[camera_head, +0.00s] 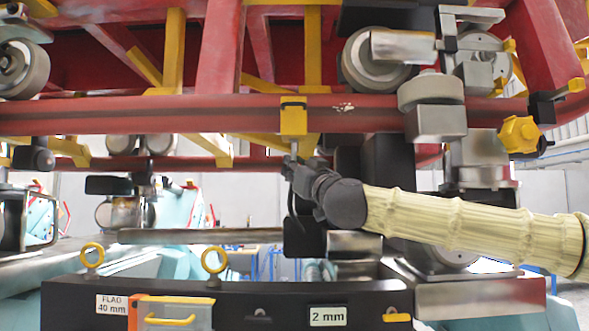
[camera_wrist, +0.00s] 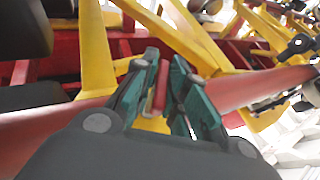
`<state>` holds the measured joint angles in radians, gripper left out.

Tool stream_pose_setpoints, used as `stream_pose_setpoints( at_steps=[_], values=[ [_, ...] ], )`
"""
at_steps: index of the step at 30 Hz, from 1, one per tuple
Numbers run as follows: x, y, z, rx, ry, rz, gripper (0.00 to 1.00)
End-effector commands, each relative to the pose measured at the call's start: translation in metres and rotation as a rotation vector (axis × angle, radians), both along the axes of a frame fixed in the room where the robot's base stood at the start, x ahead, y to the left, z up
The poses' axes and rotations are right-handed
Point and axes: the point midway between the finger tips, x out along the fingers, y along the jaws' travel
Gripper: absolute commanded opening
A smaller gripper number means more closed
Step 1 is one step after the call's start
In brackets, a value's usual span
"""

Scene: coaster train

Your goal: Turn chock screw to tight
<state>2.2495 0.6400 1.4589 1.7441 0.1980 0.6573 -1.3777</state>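A yellow block (camera_head: 293,118) sits on the long red tube rail. A short grey stem (camera_head: 294,148) hangs below it; this looks like the chock screw, but I cannot be sure. My gripper (camera_head: 296,168) is just under the stem, with my arm reaching in from the right. In the wrist view my gripper (camera_wrist: 162,85) shows two teal-padded fingers standing apart. A narrow red piece with a pale edge (camera_wrist: 158,90) and some yellow show in the gap. I cannot tell whether the fingers touch anything. The screw's lower end is hidden by my gripper.
The red tube rail (camera_head: 190,120) runs across just above my gripper. Wheels (camera_head: 378,62) and a yellow knob (camera_head: 520,135) are to the right. Below stands a black beam (camera_head: 260,300) with two yellow eye rings and a "2 mm" label.

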Motion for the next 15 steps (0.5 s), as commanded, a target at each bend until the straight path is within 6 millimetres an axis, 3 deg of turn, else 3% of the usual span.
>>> stream_pose_setpoints(
  at_steps=[15],
  values=[
    [-0.0002,-0.0017,-0.0002,0.001,-0.003,0.045,0.0]
  ],
)
